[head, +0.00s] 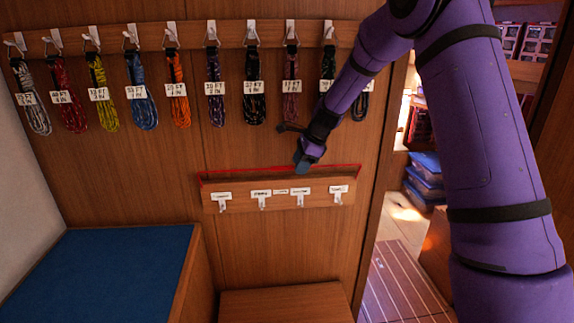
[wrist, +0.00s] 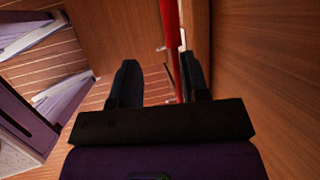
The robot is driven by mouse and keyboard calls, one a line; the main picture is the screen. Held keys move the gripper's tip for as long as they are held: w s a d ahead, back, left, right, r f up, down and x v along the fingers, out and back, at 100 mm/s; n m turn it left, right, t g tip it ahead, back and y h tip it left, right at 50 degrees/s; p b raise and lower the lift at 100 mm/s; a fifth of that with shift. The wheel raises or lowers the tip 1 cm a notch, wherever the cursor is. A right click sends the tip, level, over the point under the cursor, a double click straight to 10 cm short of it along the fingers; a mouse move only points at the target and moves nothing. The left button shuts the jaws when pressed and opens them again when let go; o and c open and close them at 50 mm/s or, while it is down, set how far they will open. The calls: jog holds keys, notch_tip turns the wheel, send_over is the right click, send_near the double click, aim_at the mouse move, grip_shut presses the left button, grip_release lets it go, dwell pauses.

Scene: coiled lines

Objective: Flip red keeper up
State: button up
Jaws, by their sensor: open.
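The red keeper (head: 240,171) is a thin red bar running along the top of the lower wooden hook board (head: 240,199). My gripper (head: 303,164) is at the bar, right of its middle, pointing down. In the wrist view, the keeper (wrist: 173,25) runs down the picture and passes between the fingertips of my open gripper (wrist: 160,78). It lies close beside the right finger, with a wider gap to the left finger. I cannot tell whether it touches the right finger. Part of the bar is hidden behind my gripper.
Several coiled lines (head: 140,91) with tags hang from the upper hook board (head: 100,38). A blue-topped bench (head: 100,270) is at lower left and a wooden ledge (head: 285,304) below. Blue bins (head: 425,170) stand past the doorway at right.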

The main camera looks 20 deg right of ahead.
aim_at(325, 166)
jog(key=s+d, duration=0.1)
jog(key=d, duration=0.1)
jog(key=s+d, duration=0.3)
jog(key=d, duration=0.1)
jog(key=shift+s+d, duration=0.1)
jog(key=shift+s, duration=0.2)
jog(key=shift+c, duration=0.2)
